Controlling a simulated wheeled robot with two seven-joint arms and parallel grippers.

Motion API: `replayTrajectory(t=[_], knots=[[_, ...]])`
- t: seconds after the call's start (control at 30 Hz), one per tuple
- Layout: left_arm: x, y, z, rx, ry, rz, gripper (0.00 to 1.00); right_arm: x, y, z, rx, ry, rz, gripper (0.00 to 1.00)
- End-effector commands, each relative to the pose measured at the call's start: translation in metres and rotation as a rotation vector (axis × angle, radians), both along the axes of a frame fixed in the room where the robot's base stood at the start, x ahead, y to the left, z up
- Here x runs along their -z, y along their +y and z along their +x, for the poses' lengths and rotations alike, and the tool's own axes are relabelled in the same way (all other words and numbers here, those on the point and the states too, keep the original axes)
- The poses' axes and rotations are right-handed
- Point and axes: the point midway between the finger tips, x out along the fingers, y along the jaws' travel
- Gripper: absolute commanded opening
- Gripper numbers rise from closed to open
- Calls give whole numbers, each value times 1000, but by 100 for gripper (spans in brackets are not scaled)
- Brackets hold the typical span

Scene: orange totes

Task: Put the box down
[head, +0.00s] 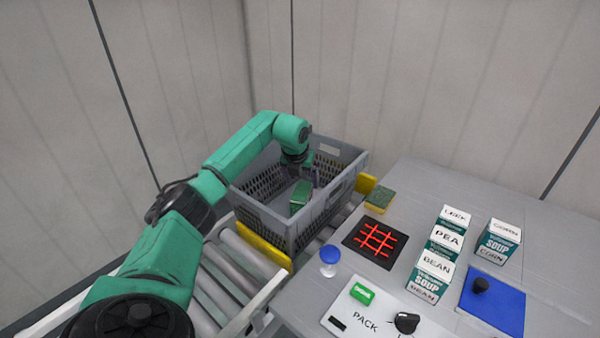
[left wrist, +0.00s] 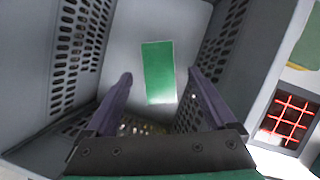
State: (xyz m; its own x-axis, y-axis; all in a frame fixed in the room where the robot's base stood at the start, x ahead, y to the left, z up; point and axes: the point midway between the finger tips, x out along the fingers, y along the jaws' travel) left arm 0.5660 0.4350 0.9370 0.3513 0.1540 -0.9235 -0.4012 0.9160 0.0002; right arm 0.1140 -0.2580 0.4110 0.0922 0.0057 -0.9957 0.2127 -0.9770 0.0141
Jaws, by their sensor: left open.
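A green box (head: 300,197) is inside the grey crate (head: 262,215). In the left wrist view the green box (left wrist: 158,72) lies beyond and between my fingertips, on the pale crate floor (left wrist: 195,25). My left gripper (head: 300,172) reaches down into the crate. In the left wrist view its two dark fingers (left wrist: 160,78) are spread wide, with a gap on both sides of the box. My right gripper is not in view.
The crate stands on a roller conveyor (head: 225,290) between yellow blocks (head: 262,247). Right of it, a grey table holds soup cartons (head: 430,275), a sponge (head: 379,200), a black pad with a red grid (head: 375,242), a blue-capped bottle (head: 329,260) and a blue mat (head: 492,302).

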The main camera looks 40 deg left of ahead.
Motion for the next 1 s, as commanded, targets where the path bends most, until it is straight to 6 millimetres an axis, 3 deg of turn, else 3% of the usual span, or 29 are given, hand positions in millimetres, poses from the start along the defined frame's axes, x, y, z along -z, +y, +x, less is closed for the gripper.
replayTrajectory(t=[0.13,0.27,0.8,0.87,1.0], knots=[[-32,-5,-11,0,-5,1,90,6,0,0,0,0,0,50],[-47,-7,-17,0,-3,1,90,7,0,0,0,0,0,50],[-50,-8,-19,-1,0,0,90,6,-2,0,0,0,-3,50],[-54,-8,-19,-1,-1,-1,90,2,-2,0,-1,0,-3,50],[-83,-8,-18,-1,-1,-1,90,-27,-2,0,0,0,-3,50]])
